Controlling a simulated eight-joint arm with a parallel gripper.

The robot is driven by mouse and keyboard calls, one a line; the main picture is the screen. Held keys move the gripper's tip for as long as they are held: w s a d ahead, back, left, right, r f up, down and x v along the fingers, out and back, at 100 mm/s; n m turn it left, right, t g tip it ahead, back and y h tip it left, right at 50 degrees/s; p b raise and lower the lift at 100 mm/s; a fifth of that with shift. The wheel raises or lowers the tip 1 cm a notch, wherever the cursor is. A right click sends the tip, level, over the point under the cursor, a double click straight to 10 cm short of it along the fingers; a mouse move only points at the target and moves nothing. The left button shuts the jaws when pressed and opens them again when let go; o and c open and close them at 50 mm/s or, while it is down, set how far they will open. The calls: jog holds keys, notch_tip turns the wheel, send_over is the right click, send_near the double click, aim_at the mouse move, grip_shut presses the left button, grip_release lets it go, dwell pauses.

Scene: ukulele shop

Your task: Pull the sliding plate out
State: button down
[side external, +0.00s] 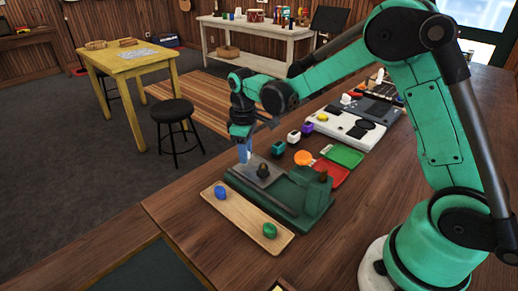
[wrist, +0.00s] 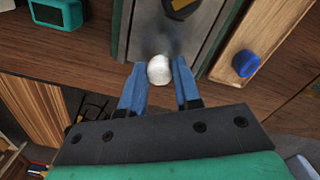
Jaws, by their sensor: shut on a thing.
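The sliding plate (side external: 268,182) is a flat grey metal piece in a dark green base (side external: 309,203) on the wooden bench; it also shows in the wrist view (wrist: 147,34). A dark round knob (side external: 263,170) stands on the plate. A white ball-shaped knob (wrist: 159,69) is at the plate's near end in the wrist view. My gripper (wrist: 159,72) has its blue fingers on either side of this white knob, shut on it. In the side view my gripper (side external: 244,152) points down at the plate's left end, and the white knob is hidden.
A wooden tray (side external: 244,218) with a blue piece (side external: 220,192) and a green piece (side external: 269,230) lies beside the base. A teal box (side external: 278,147), an orange round thing (side external: 303,157) and red and green trays (side external: 344,156) stand behind. Open floor lies past the bench edge.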

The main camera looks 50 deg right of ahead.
jog(key=shift+w, duration=0.55)
jog(key=c, duration=0.6)
grip_release()
jog(key=shift+s+a+r, duration=0.1)
jog(key=shift+r, duration=2.75)
